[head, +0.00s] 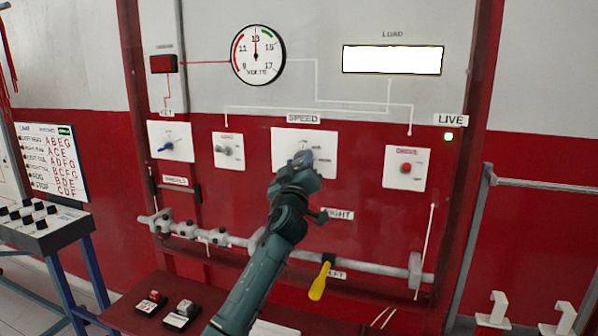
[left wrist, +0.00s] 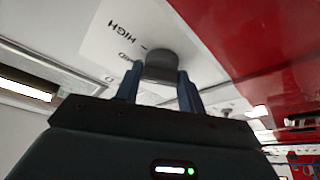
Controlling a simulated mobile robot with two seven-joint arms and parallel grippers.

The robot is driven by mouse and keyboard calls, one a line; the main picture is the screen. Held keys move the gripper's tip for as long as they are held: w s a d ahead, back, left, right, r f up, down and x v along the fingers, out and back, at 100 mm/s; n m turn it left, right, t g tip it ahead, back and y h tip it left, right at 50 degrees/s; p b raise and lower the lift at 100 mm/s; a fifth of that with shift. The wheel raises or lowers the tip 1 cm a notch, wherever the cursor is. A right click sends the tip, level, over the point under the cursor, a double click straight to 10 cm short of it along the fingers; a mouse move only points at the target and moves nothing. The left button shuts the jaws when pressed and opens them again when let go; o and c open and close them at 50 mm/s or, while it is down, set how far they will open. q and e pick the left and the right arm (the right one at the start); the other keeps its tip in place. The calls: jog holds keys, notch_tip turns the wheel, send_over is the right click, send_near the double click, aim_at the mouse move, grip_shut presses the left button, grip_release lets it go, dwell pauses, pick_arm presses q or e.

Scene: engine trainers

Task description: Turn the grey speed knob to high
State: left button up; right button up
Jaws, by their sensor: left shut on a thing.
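The grey speed knob (left wrist: 160,66) sits on a white plate (head: 325,147) below the SPEED label (head: 303,119). My left gripper (head: 303,158) reaches up to the knob and covers most of it in the head view. In the left wrist view its two fingers (left wrist: 158,90) are on either side of the knob, shut on it. The word HIGH (left wrist: 124,36) is printed on the plate beside the knob there. The knob's pointer is hidden, so I cannot tell its setting. My right gripper is not in view.
A blue knob (head: 168,146) and a grey switch (head: 229,150) are left of the speed plate; a red button (head: 406,168) is right. A horizontal grey rail (head: 375,268) and a yellow-handled lever (head: 320,281) lie below. A voltmeter (head: 257,55) is above.

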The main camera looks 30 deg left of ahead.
pick_arm(q)
jog(key=shift+f+m+t+h, duration=0.1)
jog(key=shift+m+t+h, duration=0.35)
jog(key=shift+m, duration=0.75)
jog(key=m+t+h, duration=0.1)
jog(key=m+h, duration=0.1)
jog(key=m, duration=0.2)
jog(key=shift+m+h, duration=0.65)
jog(key=shift+m, duration=0.45)
jog(key=shift+a, duration=0.1)
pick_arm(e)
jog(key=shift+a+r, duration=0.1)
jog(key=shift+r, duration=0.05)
pick_arm(q)
jog(key=shift+m+p, duration=0.3)
jog(key=shift+m, duration=0.1)
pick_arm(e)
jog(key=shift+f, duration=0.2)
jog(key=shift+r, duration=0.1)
pick_arm(q)
jog(key=o, duration=1)
jog(key=shift+t, duration=0.25)
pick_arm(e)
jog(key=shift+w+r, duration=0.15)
pick_arm(q)
jog(key=shift+s, duration=0.1)
